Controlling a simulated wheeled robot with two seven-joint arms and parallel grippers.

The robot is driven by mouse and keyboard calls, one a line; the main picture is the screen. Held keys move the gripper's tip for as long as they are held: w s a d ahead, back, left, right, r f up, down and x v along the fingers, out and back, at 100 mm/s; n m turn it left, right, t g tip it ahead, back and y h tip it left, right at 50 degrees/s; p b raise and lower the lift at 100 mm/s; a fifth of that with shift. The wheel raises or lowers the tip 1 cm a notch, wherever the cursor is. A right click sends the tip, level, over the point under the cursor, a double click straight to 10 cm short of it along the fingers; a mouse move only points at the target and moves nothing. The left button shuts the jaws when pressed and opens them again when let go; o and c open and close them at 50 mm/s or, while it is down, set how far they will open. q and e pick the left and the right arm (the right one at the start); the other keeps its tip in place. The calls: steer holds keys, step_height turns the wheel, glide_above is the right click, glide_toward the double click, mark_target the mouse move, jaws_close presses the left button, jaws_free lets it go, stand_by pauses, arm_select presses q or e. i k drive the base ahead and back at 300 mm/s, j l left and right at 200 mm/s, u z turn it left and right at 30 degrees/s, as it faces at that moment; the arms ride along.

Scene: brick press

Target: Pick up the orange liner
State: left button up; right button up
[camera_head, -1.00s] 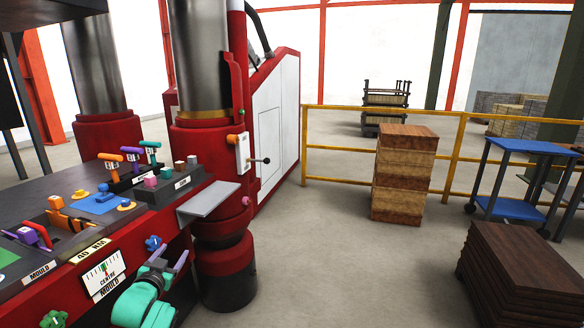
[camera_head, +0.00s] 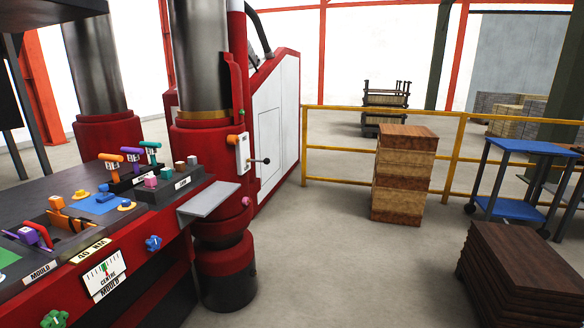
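An orange piece (camera_head: 70,220), which looks like the orange liner, sits on the dark top of the red press (camera_head: 130,236) at the left. It has a slanted plate shape with a small orange knob-like part (camera_head: 56,202) above its left end. Neither of my grippers is in view, so nothing is seen touching the orange piece.
A purple piece (camera_head: 27,236) lies left of the orange one. A blue plate (camera_head: 100,204) with small parts is behind it. A grey shelf (camera_head: 208,199) juts from the press. A brick-like stack (camera_head: 404,174), dark boards (camera_head: 515,275) and a blue cart (camera_head: 510,205) stand right; open floor lies between.

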mark_target(67, 224)
steer(key=u, duration=1.55)
